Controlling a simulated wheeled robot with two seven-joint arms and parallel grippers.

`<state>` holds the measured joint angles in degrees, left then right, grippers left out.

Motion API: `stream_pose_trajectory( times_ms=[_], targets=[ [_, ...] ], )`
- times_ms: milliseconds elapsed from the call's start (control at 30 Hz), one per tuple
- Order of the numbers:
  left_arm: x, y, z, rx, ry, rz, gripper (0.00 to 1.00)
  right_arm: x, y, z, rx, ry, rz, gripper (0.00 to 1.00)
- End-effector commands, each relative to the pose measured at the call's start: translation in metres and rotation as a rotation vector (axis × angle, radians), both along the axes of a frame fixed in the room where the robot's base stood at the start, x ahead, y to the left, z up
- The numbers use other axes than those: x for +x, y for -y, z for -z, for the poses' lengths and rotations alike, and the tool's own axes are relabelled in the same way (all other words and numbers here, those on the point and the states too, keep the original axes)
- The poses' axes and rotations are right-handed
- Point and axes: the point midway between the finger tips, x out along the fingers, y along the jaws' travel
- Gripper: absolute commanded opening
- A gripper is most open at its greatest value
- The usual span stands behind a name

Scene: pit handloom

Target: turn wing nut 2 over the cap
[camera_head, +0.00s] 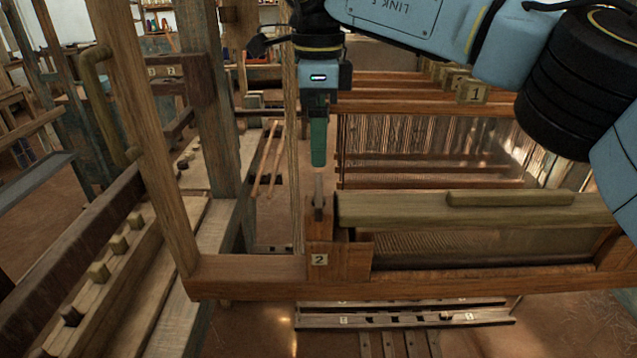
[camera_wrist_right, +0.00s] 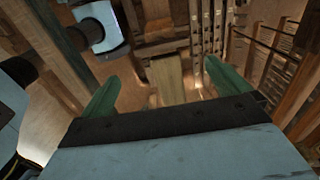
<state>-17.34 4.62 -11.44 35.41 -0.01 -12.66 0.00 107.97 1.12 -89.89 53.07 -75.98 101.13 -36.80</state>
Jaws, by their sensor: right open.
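My right gripper (camera_head: 319,160) points straight down above the wooden block labelled 2 (camera_head: 338,258). In the right wrist view its green fingers stand apart (camera_wrist_right: 160,75), with the end of a wooden bar (camera_wrist_right: 168,82) seen between and beyond them. A thin upright pin (camera_head: 318,186) rises from a small dark fitting at the top of this block, just below the fingertips. I cannot make out the wings of wing nut 2 there. The cap, a long pale wooden beam (camera_head: 400,209), runs right from the block. My left gripper is not in view.
A wooden upright (camera_head: 150,130) and the lower rail (camera_head: 245,272) frame the left side. A block labelled 1 (camera_head: 472,91) sits farther back at right. Vertical warp threads (camera_head: 430,145) hang behind the cap. A pegged beam (camera_head: 110,255) lies at lower left.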

Motion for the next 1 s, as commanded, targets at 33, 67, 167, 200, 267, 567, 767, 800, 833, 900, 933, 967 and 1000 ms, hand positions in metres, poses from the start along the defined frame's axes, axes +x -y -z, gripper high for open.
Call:
stream_pose_trajectory(
  times_ms=[33,67,167,200,267,567,767,800,833,900,933,967,1000],
  targets=[
    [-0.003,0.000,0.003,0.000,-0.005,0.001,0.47,0.000,0.001,0.014,0.000,-0.003,-0.001,1.00],
    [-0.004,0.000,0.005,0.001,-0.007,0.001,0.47,0.000,0.001,0.021,0.000,-0.004,0.000,1.00],
    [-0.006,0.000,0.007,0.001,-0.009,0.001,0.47,0.000,0.001,0.043,0.000,-0.005,0.000,1.00],
    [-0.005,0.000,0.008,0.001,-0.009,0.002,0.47,0.000,0.000,0.051,0.001,-0.003,0.000,1.00],
    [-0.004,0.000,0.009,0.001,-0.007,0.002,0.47,0.000,0.001,0.063,0.001,-0.004,0.001,1.00],
    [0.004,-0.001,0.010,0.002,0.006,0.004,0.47,0.000,0.000,0.101,0.003,-0.001,0.001,1.00],
    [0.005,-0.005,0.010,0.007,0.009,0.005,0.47,0.000,0.000,0.106,0.003,-0.001,0.001,1.00],
    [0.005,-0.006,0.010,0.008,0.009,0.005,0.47,0.000,0.000,0.106,0.003,-0.001,0.001,1.00],
    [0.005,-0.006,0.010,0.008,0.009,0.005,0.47,0.000,0.000,0.106,0.003,-0.001,0.002,1.00],
    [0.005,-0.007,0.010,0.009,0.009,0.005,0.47,0.000,0.000,0.106,0.003,-0.001,0.002,1.00],
    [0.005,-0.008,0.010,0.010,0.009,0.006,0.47,0.000,0.000,0.106,0.003,-0.001,0.002,1.00],
    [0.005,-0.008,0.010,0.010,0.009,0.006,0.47,0.000,0.000,0.106,0.003,-0.001,0.002,0.96],
    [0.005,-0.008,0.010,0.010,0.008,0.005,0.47,0.000,0.000,0.106,0.003,-0.001,0.002,0.91]
  ],
)
